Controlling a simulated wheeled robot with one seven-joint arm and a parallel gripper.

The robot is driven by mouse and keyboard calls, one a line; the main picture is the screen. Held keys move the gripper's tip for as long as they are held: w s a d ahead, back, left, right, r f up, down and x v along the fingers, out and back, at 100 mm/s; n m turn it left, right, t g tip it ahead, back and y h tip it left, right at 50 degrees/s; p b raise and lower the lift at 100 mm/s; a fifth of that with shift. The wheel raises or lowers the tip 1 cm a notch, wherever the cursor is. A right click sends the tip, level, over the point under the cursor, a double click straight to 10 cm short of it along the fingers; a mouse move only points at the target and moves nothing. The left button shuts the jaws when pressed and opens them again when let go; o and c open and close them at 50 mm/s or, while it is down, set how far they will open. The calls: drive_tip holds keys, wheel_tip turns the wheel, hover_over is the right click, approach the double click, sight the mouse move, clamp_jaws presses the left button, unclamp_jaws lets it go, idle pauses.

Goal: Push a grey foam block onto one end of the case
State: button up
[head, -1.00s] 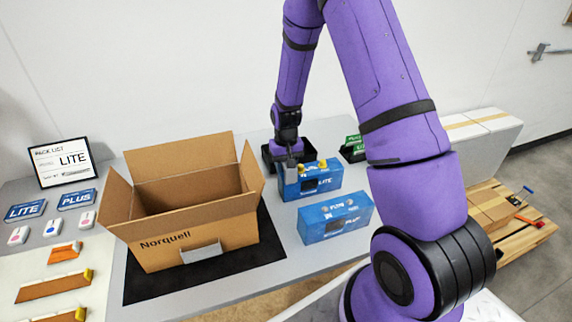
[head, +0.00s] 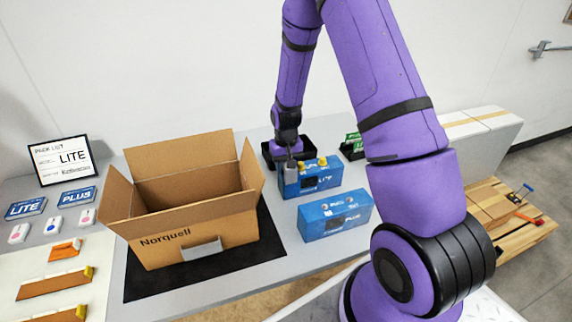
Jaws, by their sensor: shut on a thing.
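A blue case marked LITE (head: 321,184) stands upright on the table, right of the cardboard box, with small yellow parts on its top. A second blue case marked PLUS (head: 335,216) stands in front of it. My gripper (head: 289,150) points down at the left end of the LITE case. It is shut on a small grey block (head: 291,165), which is at or against that end. I cannot tell how far the block is seated. The fingertips are small and partly hidden.
A black bin (head: 266,155) stands behind the LITE case, close to my gripper. An open cardboard box (head: 205,236) sits on a black mat (head: 150,285) to the left. Green items (head: 353,140) lie in a dark tray behind my arm.

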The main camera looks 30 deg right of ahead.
drive_tip(key=shift+f, duration=0.35)
idle(0.5)
drive_tip(key=o, duration=1)
drive_tip(key=shift+r, duration=3.55)
